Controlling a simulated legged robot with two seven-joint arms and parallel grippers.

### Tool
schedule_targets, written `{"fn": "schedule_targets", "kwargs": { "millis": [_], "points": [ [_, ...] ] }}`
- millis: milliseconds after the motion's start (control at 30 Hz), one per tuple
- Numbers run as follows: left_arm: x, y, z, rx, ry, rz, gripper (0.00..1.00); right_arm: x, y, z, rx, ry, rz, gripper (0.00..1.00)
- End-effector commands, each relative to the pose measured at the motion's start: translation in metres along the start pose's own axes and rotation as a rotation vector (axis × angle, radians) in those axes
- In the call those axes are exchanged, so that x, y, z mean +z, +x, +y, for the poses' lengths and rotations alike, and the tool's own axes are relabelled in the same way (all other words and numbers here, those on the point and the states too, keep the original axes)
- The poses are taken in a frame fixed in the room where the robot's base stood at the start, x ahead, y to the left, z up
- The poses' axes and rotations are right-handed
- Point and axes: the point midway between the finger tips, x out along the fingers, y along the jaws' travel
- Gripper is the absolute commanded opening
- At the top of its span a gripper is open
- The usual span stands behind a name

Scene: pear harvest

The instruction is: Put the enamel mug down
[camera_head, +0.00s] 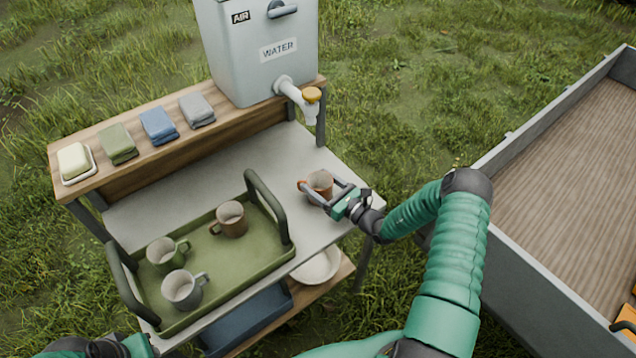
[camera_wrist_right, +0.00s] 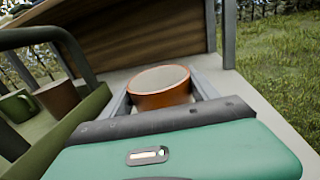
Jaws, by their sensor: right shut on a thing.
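The orange-brown enamel mug (camera_head: 320,181) with a pale inside is at the right end of the grey tabletop (camera_head: 255,160), near the water tap. My right gripper (camera_head: 324,191) is shut on it, with one finger on each side. In the right wrist view the mug (camera_wrist_right: 160,92) stands upright between the fingers. I cannot tell whether its base touches the tabletop. Part of my left arm's end (camera_head: 138,346) shows at the bottom left edge; its fingers are not clear.
A green tray (camera_head: 215,262) left of the mug holds a brown mug (camera_head: 230,219), a green mug (camera_head: 165,254) and a grey mug (camera_head: 184,290). The water tank (camera_head: 262,60) stands behind. Folded cloths lie on the wooden shelf (camera_head: 225,130). A cart (camera_head: 545,270) is at right.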

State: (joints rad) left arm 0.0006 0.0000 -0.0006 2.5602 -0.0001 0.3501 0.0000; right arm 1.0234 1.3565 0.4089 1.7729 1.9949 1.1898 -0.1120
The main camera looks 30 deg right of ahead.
Motion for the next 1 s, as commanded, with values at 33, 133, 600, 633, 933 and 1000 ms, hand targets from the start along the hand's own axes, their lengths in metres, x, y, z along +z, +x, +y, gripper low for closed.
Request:
{"fn": "schedule_targets", "kwargs": {
  "millis": [33, 133, 600, 633, 933, 1000],
  "points": [
    [0.000, 0.000, 0.000, 0.000, 0.001, 0.000, 0.31, 0.001, 0.000, -0.001, -0.001, -0.001, -0.002, 0.09],
    [0.000, 0.000, 0.001, 0.001, 0.002, 0.000, 0.31, 0.001, 0.000, 0.001, -0.001, -0.003, -0.001, 0.09],
    [0.000, 0.000, 0.000, 0.000, 0.001, 0.000, 0.31, 0.002, 0.001, 0.004, 0.000, -0.006, 0.000, 0.90],
    [0.000, 0.000, 0.000, 0.000, 0.001, 0.000, 0.31, 0.002, 0.000, 0.003, 0.000, -0.005, 0.000, 0.90],
    [0.000, 0.002, 0.001, 0.000, 0.001, 0.000, 0.31, 0.002, -0.045, 0.001, -0.005, -0.004, 0.001, 0.90],
    [0.000, 0.002, 0.001, 0.000, 0.001, 0.000, 0.31, 0.002, -0.064, 0.001, -0.005, -0.003, 0.001, 0.90]
  ]
}}
